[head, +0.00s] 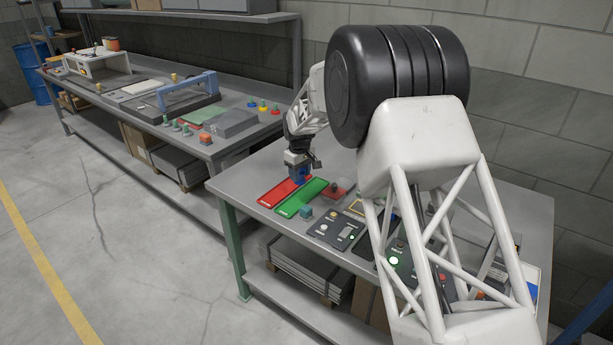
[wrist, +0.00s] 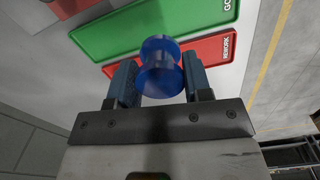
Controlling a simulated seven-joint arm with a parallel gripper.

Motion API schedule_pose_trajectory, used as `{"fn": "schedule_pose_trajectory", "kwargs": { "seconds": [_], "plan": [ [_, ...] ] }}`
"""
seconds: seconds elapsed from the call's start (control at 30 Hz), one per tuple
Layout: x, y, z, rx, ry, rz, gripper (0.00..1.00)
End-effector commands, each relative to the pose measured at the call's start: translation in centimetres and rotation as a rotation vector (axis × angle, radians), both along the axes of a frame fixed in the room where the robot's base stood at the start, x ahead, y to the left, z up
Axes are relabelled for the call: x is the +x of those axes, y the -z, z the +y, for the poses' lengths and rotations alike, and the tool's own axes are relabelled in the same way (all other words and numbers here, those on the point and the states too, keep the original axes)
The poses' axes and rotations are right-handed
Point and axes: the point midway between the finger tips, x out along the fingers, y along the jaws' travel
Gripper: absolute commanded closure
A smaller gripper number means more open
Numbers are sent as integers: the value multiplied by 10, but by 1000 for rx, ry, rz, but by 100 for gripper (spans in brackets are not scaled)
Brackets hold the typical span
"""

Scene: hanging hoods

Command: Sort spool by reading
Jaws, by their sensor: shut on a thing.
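My gripper (wrist: 160,80) is shut on a blue spool (wrist: 160,52), with one dark finger on each side of it. In the head view the gripper (head: 300,165) is at the trays' far end. The spool appears to be above the red tray (wrist: 212,52), marked REWORK, and overlaps the green tray (wrist: 115,32) in the wrist view; its exact height is unclear. In the head view the red tray (head: 282,193) lies left of the green tray (head: 297,203). A dark panel (head: 328,231) with a small display and buttons lies nearer; its reading is too small to make out.
A small teal block (head: 306,212) stands by the green tray's near end. A red and grey fixture (head: 336,191) lies right of it. A green-lit lamp (head: 394,260) shows behind my arm, which hides much of the table. A second bench (head: 165,105) stands at left.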

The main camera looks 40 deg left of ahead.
Motion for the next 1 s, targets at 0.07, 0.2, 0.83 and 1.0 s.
{"fn": "schedule_pose_trajectory", "kwargs": {
  "seconds": [0.07,0.2,0.83,1.0],
  "plan": [
    [0,-1,1,1,0,-1,85],
    [0,-1,1,1,0,-1,85],
    [0,16,1,0,0,0,85],
    [0,30,1,0,0,0,85]
  ]
}}
